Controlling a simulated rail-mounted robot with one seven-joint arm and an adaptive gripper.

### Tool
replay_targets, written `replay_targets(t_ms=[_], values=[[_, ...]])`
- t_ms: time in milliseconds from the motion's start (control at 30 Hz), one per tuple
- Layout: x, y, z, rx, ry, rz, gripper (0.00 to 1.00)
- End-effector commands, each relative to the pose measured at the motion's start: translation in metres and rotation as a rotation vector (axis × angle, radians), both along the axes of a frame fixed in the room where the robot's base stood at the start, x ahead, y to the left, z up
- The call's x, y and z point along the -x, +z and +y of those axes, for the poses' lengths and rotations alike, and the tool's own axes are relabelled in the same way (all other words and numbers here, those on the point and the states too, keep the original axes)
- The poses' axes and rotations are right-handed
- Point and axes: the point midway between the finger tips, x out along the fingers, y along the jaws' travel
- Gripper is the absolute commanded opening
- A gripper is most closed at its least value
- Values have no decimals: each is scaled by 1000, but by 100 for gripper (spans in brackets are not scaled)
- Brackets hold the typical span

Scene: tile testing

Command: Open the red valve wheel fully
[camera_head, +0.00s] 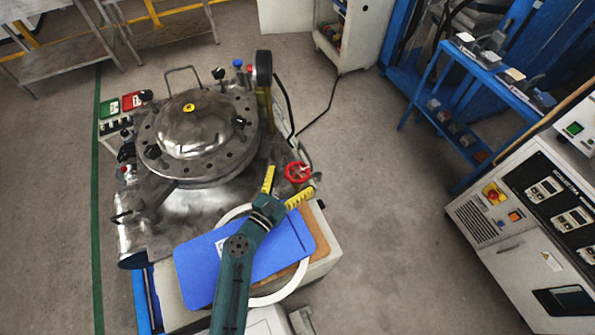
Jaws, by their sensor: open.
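The red valve wheel (298,172) sits at the right side of the machine, just right of the middle of the head view. It is small, and how far it is turned cannot be told. My gripper (285,182) is open, with its two yellow-marked fingers spread apart. The left finger points up beside the wheel and the right finger reaches below it. The wheel appears just beyond the gap between the fingertips. Whether a finger touches it cannot be told. Nothing is held.
A metal domed vessel (194,128) with a bolted flange stands left of the wheel. A blue board (205,272) lies below my arm. A black cable runs behind the wheel. A control cabinet (520,215) and blue rack (475,75) stand right, with open floor (400,220) between.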

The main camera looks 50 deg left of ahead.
Motion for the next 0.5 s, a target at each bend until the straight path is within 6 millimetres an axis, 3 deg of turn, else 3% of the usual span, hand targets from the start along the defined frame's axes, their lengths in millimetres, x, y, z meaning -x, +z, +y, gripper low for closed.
replay_targets(t_ms=[100, 200, 500], values=[[-20, -1, 4, 0, -2, -1, 100], [-28, -1, 7, 1, 0, 0, 100], [-30, 0, 8, 1, 1, 0, 98]])
